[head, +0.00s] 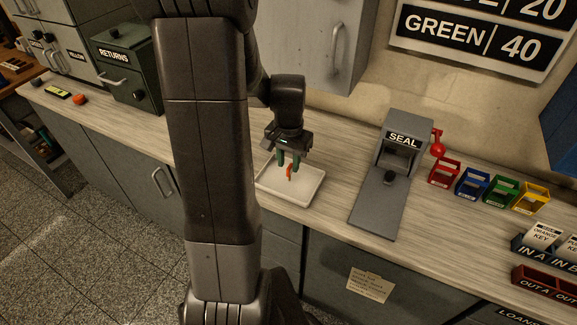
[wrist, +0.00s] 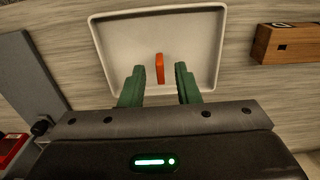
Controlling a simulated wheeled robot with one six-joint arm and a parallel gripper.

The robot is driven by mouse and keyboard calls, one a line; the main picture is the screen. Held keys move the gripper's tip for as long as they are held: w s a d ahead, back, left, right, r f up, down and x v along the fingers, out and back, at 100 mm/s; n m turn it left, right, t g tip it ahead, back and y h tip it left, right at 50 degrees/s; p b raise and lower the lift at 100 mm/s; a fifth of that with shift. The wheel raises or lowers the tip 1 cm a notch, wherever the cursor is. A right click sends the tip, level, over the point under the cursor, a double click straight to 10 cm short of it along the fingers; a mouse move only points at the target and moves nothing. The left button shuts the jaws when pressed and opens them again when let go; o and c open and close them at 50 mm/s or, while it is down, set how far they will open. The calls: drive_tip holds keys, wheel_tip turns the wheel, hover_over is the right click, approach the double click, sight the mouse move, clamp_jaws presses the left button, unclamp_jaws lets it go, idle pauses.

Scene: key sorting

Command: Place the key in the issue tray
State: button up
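The orange key (wrist: 160,68) is inside the outline of the white tray (wrist: 108,50) in the wrist view. In the head view, the key (head: 289,174) shows below my fingertips, over the white tray (head: 311,194) on the counter. My gripper (wrist: 159,70) has its two green fingers apart, with a clear gap on each side of the key. In the head view, my gripper (head: 288,163) points down over the tray. I cannot tell whether the key touches the tray floor. No label shows on the tray.
The grey SEAL press (head: 390,180) stands right of the tray. Small red, blue, green and yellow holders (head: 487,189) stand farther right. The green RETURNS box (head: 128,70) is at the left. A wooden block (wrist: 288,44) lies beside the tray in the wrist view.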

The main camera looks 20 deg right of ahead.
sight(289, 168)
wheel_tip(289, 168, up, 9)
drive_tip(key=shift+r, duration=0.2)
